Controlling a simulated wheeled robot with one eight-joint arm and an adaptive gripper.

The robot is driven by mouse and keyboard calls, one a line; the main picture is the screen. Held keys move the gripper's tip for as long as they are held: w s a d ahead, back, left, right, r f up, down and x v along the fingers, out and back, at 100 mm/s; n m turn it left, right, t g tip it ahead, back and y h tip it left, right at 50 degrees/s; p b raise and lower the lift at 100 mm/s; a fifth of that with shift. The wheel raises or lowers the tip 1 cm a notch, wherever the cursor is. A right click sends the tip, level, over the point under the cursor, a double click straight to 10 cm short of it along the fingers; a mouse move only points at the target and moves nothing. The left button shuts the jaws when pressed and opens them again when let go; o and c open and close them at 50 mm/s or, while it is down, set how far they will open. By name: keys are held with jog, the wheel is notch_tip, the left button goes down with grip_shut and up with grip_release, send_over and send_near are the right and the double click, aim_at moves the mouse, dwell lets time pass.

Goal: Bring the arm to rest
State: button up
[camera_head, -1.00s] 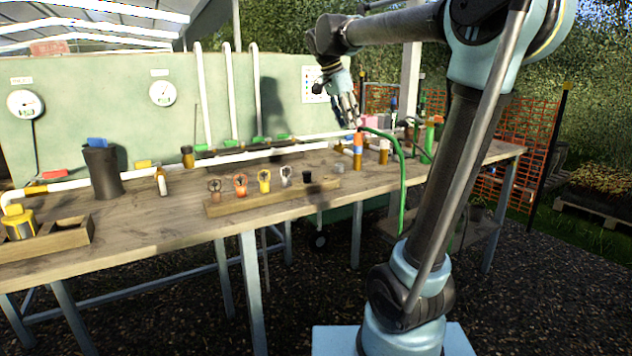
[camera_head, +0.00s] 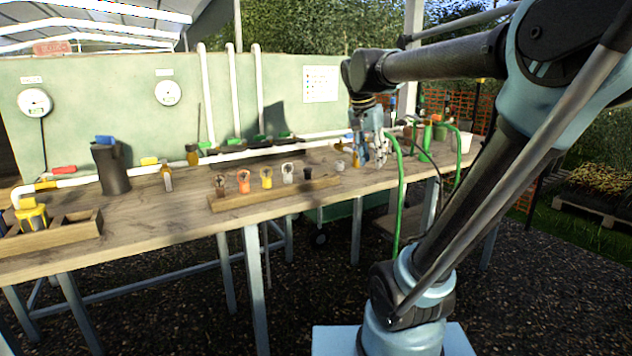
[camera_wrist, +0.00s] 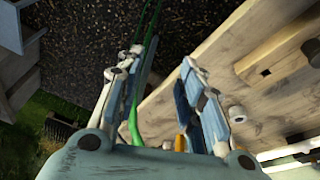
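My gripper (camera_head: 378,158) points down at the right part of the wooden bench (camera_head: 140,225), close to a green hose (camera_head: 402,190) that hangs over the front edge. In the wrist view my gripper (camera_wrist: 160,66) has its two fingers apart, with only ground, hose and bench edge seen between them. It holds nothing. My arm reaches out from the right, with its elbow high and its forearm running left to the wrist. Whether the fingers touch the hose or the small bottles behind them cannot be told.
A wooden rack (camera_head: 275,193) with several coloured clips lies left of my gripper. A dark jug (camera_head: 112,168) and a wooden tray (camera_head: 62,238) stand further left. White pipes (camera_head: 207,95) rise before a green panel (camera_head: 80,90). Gravel ground (camera_head: 300,300) lies clear before the bench.

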jog(key=s+d+f+n+y, duration=0.1)
jog(key=s+f+n, duration=0.3)
jog(key=s+f, duration=0.5)
jog(key=s+d+f+n+y, duration=0.1)
jog(key=s+f+n, duration=0.3)
jog(key=s+f, duration=0.5)
notch_tip(320, 180, down, 5)
jog(key=shift+d+f+y, duration=0.2)
jog(key=shift+d+y, duration=0.1)
jog(key=shift+d, duration=0.1)
jog(key=shift+s, duration=0.1)
